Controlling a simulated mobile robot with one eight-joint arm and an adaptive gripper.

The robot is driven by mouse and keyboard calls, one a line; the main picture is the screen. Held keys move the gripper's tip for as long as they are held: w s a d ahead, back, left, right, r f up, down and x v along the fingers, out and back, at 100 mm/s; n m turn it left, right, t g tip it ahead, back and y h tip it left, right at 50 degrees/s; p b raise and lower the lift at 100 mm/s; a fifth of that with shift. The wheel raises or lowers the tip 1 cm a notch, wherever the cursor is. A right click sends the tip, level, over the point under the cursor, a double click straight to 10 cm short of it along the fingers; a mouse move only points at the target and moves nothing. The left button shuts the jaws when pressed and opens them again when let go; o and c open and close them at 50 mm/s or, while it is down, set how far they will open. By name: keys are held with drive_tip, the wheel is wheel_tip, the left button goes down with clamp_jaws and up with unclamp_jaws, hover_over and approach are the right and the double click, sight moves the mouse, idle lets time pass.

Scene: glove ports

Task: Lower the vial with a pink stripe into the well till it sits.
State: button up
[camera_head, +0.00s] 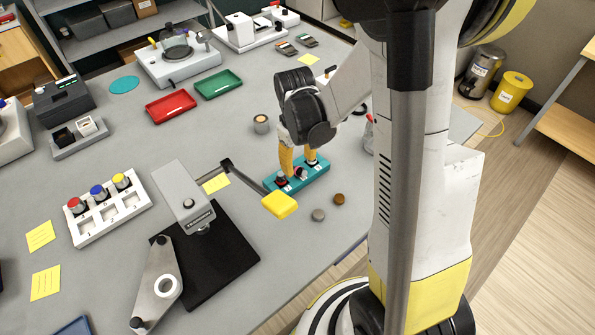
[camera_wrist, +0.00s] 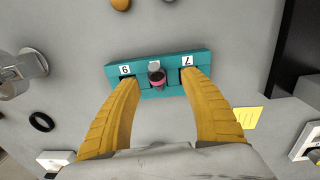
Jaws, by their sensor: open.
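A teal block (camera_head: 318,178) with wells lies on the grey table, and it also shows in the wrist view (camera_wrist: 199,57). The vial with a pink stripe (camera_wrist: 157,77) stands at the block's middle position, between the side wells marked by white number labels. Its top is grey and dark, and it looks about upright. The vial also shows small in the head view (camera_head: 301,173). How deep it sits is hard to tell. My gripper (camera_wrist: 160,80) is open, its yellow fingers on either side of the vial with gaps between. My gripper (camera_head: 298,170) is low over the block in the head view.
A yellow block-like piece (camera_head: 280,205) on a dark arm lies near the block's left end. Two small round caps, grey (camera_head: 318,215) and brown (camera_head: 339,199), lie in front. A grey cup (camera_head: 261,124) stands behind. A white rack (camera_head: 109,207) with coloured-top vials is further left.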

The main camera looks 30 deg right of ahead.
sight(303, 171)
drive_tip(key=f, duration=0.1)
drive_tip(key=f+b, duration=0.1)
drive_tip(key=d+f, duration=0.1)
drive_tip(key=f, duration=0.1)
drive_tip(key=shift+s, duration=0.3)
drive_tip(key=shift+w+f, duration=0.1)
drive_tip(key=shift+f, duration=0.4)
drive_tip(key=shift+r, duration=0.1)
clamp_jaws()
